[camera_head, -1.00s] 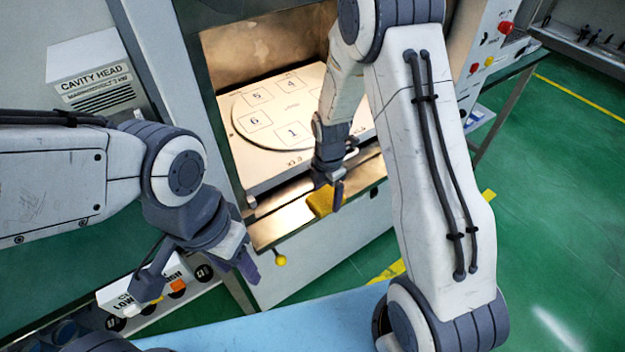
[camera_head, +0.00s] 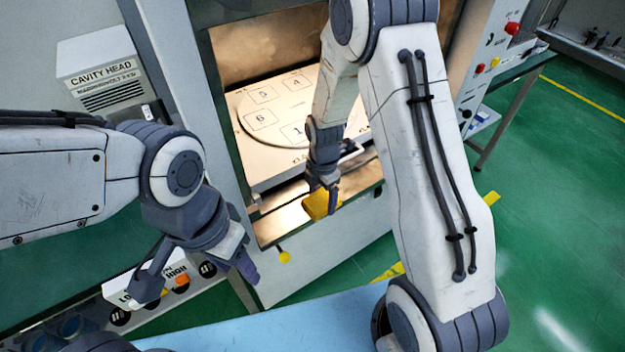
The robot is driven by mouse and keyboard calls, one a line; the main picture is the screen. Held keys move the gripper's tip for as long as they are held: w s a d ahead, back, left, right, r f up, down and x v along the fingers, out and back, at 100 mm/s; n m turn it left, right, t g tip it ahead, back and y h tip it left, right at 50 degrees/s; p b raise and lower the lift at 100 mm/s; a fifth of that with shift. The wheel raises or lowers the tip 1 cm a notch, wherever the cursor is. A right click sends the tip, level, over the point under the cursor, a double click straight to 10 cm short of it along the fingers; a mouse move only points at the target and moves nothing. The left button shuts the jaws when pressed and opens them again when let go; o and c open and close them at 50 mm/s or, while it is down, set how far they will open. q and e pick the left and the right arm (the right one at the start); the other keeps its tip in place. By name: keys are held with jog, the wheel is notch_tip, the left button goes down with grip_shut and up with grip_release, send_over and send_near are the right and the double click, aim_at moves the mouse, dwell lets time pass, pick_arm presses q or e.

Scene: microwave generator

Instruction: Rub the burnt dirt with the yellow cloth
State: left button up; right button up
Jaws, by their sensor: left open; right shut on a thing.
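The yellow cloth (camera_head: 317,206) is in my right gripper (camera_head: 328,190), which is shut on it. It is at the front metal strip (camera_head: 283,222) of the open microwave cavity; whether it touches the strip I cannot tell. I cannot make out the burnt dirt; my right arm and the cloth cover part of this area. My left gripper (camera_head: 207,278) is open and empty at the lower left, in front of the control box and away from the cavity.
A white plate with a numbered round turntable (camera_head: 262,118) lies inside the cavity. A control box (camera_head: 135,290) with an orange switch is at the lower left. A yellow knob (camera_head: 285,257) sticks out below the cavity. A blue surface (camera_head: 260,325) lies in front.

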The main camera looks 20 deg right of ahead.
jog(key=shift+s+a, duration=0.25)
jog(key=shift+a, duration=0.55)
jog(key=r+p, duration=0.1)
jog(key=r, duration=0.1)
jog(key=r+p, duration=0.2)
jog(key=shift+s+a, duration=0.1)
jog(key=shift+a, duration=0.1)
notch_tip(320, 180, up, 4)
jog(key=p, duration=0.3)
jog(key=shift+r+p, duration=0.1)
jog(key=shift+p, duration=0.3)
jog(key=shift+d, duration=0.1)
